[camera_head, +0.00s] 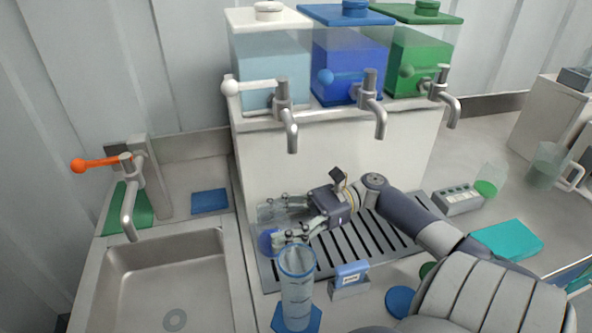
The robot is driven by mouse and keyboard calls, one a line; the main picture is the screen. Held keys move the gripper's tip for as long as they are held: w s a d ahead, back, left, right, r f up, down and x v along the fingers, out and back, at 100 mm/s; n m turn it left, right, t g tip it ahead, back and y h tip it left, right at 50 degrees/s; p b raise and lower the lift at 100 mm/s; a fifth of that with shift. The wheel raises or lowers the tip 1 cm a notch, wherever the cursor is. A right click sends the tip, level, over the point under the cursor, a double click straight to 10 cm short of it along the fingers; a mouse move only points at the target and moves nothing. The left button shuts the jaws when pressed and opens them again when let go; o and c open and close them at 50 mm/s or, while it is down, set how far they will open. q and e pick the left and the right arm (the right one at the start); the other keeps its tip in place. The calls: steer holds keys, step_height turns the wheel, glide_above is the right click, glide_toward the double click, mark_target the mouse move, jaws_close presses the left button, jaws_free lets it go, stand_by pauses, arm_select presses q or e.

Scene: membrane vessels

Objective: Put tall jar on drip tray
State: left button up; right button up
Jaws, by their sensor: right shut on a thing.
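The tall jar (268,241) is clear with a blue bottom and is largely hidden by my fingers. My right gripper (278,222) comes in from the right and is shut on it. The jar is over the left end of the drip tray (375,238), a grey slotted plate below the dispenser taps. I cannot tell whether its bottom touches the tray. My left gripper is not in view.
A clear measuring cylinder (297,290) with a blue foot stands in front of the tray, close to my gripper. A blue-labelled block (351,279) is beside it. Taps (289,125) hang above. A sink (165,280) lies left; a green-bottomed glass (488,182) stands right.

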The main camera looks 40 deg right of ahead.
steer(key=v, duration=0.4)
steer(key=shift+s+d+f, duration=0.1)
steer(key=shift+s, duration=0.15)
steer(key=shift+f, duration=1.65)
steer(key=o, duration=1.1)
steer(key=shift+f, duration=0.15)
steer(key=b+v, duration=0.1)
steer(key=v, duration=0.5)
steer(key=shift+s+d, duration=0.1)
steer(key=shift+d, duration=0.15)
steer(key=shift+s+d, duration=0.15)
steer(key=shift+d, duration=0.2)
